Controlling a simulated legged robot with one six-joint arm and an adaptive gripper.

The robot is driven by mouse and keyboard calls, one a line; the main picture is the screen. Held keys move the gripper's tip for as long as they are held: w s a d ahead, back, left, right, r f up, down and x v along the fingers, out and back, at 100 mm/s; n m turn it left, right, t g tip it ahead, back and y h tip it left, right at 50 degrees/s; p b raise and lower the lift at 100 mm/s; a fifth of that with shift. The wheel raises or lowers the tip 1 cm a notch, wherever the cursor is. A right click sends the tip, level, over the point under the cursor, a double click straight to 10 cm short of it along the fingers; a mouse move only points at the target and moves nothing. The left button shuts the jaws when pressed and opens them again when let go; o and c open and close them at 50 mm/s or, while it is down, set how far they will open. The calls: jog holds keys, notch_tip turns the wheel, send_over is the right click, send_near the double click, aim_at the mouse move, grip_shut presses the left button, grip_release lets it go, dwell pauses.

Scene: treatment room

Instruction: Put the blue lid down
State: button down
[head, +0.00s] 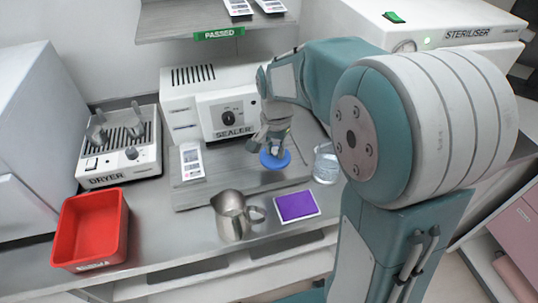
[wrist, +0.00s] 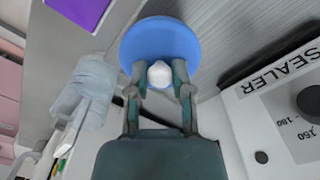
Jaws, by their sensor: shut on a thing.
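The blue lid (head: 284,160) is a round disc in front of the sealer. In the wrist view the blue lid (wrist: 160,38) has a white knob (wrist: 160,74) on it. My gripper (head: 272,150) is shut on the knob, one finger on each side; it also shows in the wrist view (wrist: 160,76). The lid is over the grey ribbed board (head: 215,190). I cannot tell whether the lid touches the board or is held just above it.
A clear jar (head: 326,165) stands just right of the lid. A purple pad (head: 297,205) and a metal jug (head: 232,217) are nearer the front. The sealer (head: 190,110) is behind, a white pouch (head: 192,161) left. A red bin (head: 92,228) and dryer (head: 120,155) stand further left.

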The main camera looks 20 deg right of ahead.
aim_at(276, 156)
jog(key=shift+w+d+f, duration=0.3)
jog(key=shift+w+f, duration=0.15)
jog(key=shift+f, duration=0.1)
jog(key=shift+w+d+f, duration=0.25)
jog(key=shift+w+f, duration=0.15)
jog(key=shift+f, duration=0.1)
jog(key=shift+w+d+f, duration=0.15)
jog(key=shift+d+f, duration=0.05)
jog(key=shift+d, duration=0.1)
jog(key=shift+w+f, duration=0.25)
jog(key=shift+f, duration=0.05)
jog(key=shift+a+f, duration=0.15)
jog(key=shift+f, duration=0.5)
jog(key=shift+a+f, duration=0.15)
jog(key=shift+f, duration=0.45)
jog(key=shift+a+f, duration=0.2)
jog(key=shift+a, duration=0.25)
jog(key=shift+d, duration=0.15)
jog(key=c, duration=0.7)
grip_release()
jog(key=shift+d, duration=0.2)
jog(key=shift+o, duration=1)
jog(key=shift+d+f, duration=0.1)
jog(key=shift+d, duration=0.1)
jog(key=shift+a, duration=0.1)
